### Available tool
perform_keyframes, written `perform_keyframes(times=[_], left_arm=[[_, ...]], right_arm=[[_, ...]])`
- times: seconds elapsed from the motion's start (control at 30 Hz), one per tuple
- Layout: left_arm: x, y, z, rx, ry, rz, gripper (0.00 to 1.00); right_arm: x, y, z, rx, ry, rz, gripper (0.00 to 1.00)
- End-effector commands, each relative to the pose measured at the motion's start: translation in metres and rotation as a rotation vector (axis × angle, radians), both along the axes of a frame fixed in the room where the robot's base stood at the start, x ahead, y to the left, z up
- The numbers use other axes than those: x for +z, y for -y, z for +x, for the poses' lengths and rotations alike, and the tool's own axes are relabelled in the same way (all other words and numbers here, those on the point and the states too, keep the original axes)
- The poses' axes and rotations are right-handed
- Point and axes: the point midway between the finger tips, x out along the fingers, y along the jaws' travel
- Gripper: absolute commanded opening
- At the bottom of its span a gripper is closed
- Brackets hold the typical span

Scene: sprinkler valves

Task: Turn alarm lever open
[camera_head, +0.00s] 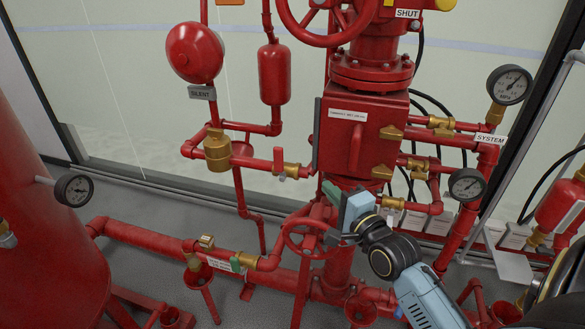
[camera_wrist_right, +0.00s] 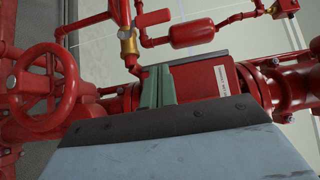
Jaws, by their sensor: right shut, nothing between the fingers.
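A red lever (camera_head: 278,162) stands upright on a brass valve (camera_head: 292,170) in the pipe left of the red valve box; I take it as the alarm lever. The lever (camera_wrist_right: 154,18) and its brass fitting (camera_wrist_right: 130,43) also show at the top of the right wrist view. My right gripper (camera_head: 332,192) is shut and empty, its green fingertips in front of the box's lower part, right of and below the lever in the head view. In the right wrist view the green fingers (camera_wrist_right: 157,87) are together, apart from the lever. My left gripper is not in view.
A red handwheel (camera_head: 308,238) is just below and left of the right gripper. The red box (camera_head: 362,120) stands behind it. Gauges and pipes crowd the right.

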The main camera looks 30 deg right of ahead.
Motion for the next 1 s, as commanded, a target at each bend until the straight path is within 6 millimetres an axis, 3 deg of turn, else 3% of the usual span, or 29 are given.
perform_keyframes(times=[0.17,0.6,0.8,1.0], left_arm=[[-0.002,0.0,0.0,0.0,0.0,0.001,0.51],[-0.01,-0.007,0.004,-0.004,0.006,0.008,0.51],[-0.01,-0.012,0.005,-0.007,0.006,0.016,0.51],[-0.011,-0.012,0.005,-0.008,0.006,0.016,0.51]], right_arm=[[0.002,0.002,0.021,0.0,0.005,0.002,0.0],[0.001,0.005,0.103,0.001,0.003,0.002,0.0],[0.001,-0.013,0.122,-0.001,0.002,0.002,0.0],[0.001,-0.019,0.128,0.0,0.001,0.0,0.0]])
